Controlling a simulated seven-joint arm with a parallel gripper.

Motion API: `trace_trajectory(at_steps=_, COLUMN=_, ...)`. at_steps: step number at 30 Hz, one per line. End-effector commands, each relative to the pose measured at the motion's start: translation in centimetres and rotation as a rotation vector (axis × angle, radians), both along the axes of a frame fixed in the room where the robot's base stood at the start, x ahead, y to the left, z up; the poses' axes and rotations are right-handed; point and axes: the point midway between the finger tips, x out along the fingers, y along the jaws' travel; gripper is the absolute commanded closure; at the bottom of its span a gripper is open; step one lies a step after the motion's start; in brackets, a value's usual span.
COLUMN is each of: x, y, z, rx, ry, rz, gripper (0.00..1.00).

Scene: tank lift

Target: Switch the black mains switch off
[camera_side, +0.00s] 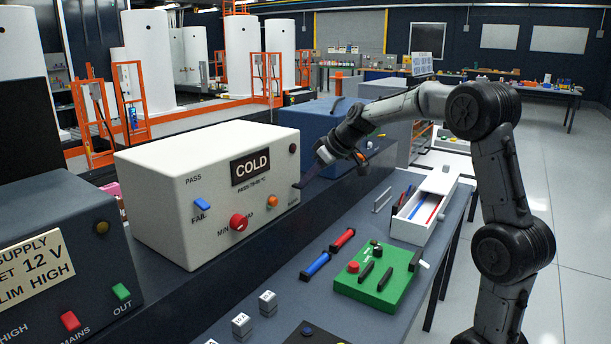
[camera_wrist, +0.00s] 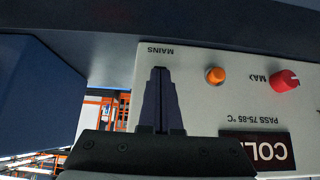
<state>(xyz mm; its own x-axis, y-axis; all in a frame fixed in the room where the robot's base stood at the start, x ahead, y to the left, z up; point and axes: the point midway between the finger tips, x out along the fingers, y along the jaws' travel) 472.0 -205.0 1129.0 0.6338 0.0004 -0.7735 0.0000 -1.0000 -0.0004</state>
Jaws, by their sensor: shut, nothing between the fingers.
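The white tester box (camera_side: 190,180) stands on the bench with a dark display reading COLD (camera_side: 250,167). In the wrist view its panel (camera_wrist: 210,105) appears upside down, with the MAINS label (camera_wrist: 160,50) just beyond my fingertips. My gripper (camera_side: 300,184) is shut and empty at the right end of the panel, beside that label. It also shows in the wrist view (camera_wrist: 159,71). I cannot make out the black mains switch apart from my dark fingers, which cover that part of the panel. Its position and any contact cannot be told.
An orange button (camera_side: 272,201) and a red knob (camera_side: 238,222) sit left of my gripper in the side view. A blue rocker (camera_side: 202,204) is further left. A dark blue box (camera_side: 335,125) stands close behind. A green board (camera_side: 378,280) and white tray (camera_side: 412,229) lie in front.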

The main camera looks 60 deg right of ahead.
Motion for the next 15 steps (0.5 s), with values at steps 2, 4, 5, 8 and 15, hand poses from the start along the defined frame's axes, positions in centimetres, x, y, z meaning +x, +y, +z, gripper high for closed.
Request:
trace_trajectory(at_steps=2, x=-0.19, y=-0.01, z=-0.32, rx=0.000, ry=0.000, rz=0.000, gripper=1.00)
trace_trajectory(at_steps=4, x=-0.22, y=-0.02, z=-0.38, rx=-0.001, ry=-0.001, rz=-0.001, gripper=1.00)
trace_trajectory(at_steps=5, x=-0.20, y=-0.03, z=-0.37, rx=-0.001, ry=-0.001, rz=-0.001, gripper=1.00)
trace_trajectory(at_steps=8, x=-0.20, y=-0.02, z=-0.37, rx=-0.001, ry=0.000, rz=-0.001, gripper=1.00)
trace_trajectory(at_steps=15, x=-0.18, y=-0.01, z=0.02, rx=-0.001, ry=0.000, rz=0.001, gripper=1.00)
